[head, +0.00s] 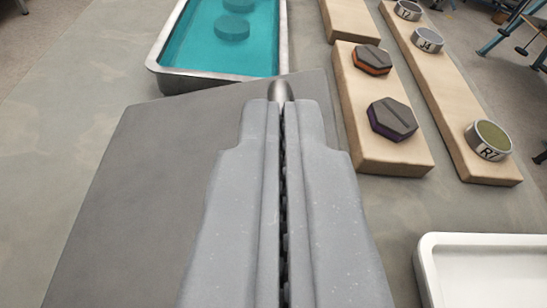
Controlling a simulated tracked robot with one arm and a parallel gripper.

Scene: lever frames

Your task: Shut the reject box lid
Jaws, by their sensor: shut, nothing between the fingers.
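A flat dark grey panel (130,200) lies under and to the left of my gripper; it looks like the reject box lid, but I cannot tell for sure. Its far edge runs just in front of the metal tray. My gripper (281,105) is shut and empty, pointing away over the panel. A rounded metallic knob (280,89) shows just beyond the fingertips, partly hidden by them. I cannot tell whether the fingers touch it. The box body and any hinge are not visible, and my fingers hide the panel's middle.
A metal tray (157,66) of teal liquid with round discs stands at the far left. Wooden boards (395,158) with hexagonal pieces (393,119) and labelled round tins (488,140) lie at the right. A white tray (430,243) is at the lower right. Grey tabletop is bare at left.

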